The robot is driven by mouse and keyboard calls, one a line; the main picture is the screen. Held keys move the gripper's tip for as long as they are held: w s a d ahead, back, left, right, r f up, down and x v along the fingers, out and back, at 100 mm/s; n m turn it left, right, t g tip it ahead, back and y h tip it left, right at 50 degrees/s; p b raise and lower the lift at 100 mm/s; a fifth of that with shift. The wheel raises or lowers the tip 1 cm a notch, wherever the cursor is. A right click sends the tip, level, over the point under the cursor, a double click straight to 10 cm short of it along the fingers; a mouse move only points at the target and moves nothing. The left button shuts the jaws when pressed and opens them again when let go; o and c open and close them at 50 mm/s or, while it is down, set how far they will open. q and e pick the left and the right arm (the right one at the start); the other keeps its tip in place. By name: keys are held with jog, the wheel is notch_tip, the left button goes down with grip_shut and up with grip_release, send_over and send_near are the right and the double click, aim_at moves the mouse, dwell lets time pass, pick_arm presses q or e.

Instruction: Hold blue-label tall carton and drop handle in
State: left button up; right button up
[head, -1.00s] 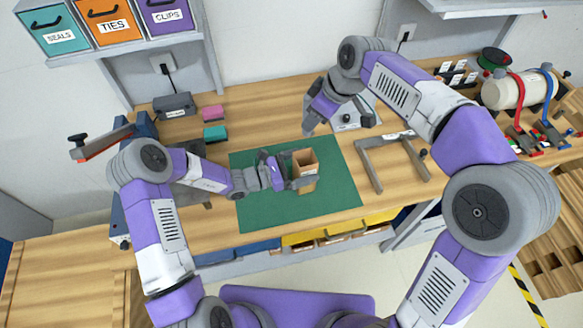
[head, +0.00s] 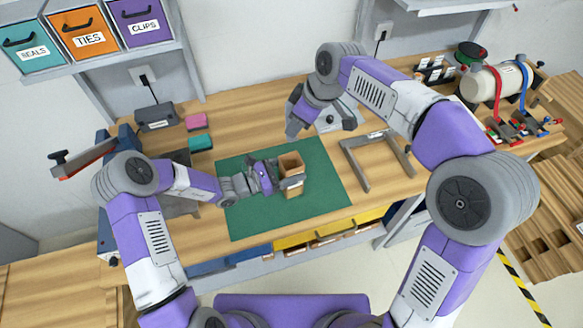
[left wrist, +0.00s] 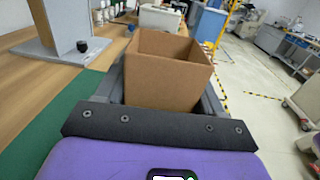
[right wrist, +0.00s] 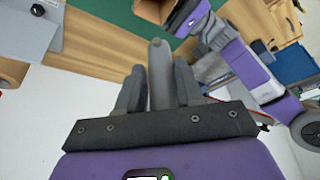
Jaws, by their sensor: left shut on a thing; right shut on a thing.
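The open-topped brown carton (head: 292,162) stands over the green mat (head: 325,190). My left gripper (head: 290,181) is shut on it, with a finger along each side in the left wrist view, where the carton (left wrist: 168,75) looks empty inside. No blue label shows. My right gripper (right wrist: 158,88) is shut on a grey rod-like handle (right wrist: 160,62), which points away between the fingers. In the head view my right gripper (head: 296,122) is beyond the carton, above the bench and apart from it. The carton's top (right wrist: 148,10) also shows at the upper edge of the right wrist view.
A grey U-shaped frame (head: 362,168) lies right of the mat. A grey fixture with a white plate (head: 335,118) stands behind my right gripper. Pink (head: 196,121) and teal (head: 199,143) blocks sit at the back left. The mat's front right is clear.

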notch_tip(320, 180, down, 8)
dwell(1.1)
jog(key=shift+f, duration=0.25)
dwell(0.4)
jog(key=shift+f, duration=1.6)
jog(key=shift+f, duration=0.2)
jog(key=o, duration=1.1)
jog(key=shift+o, duration=0.2)
jog(key=v, duration=1.2)
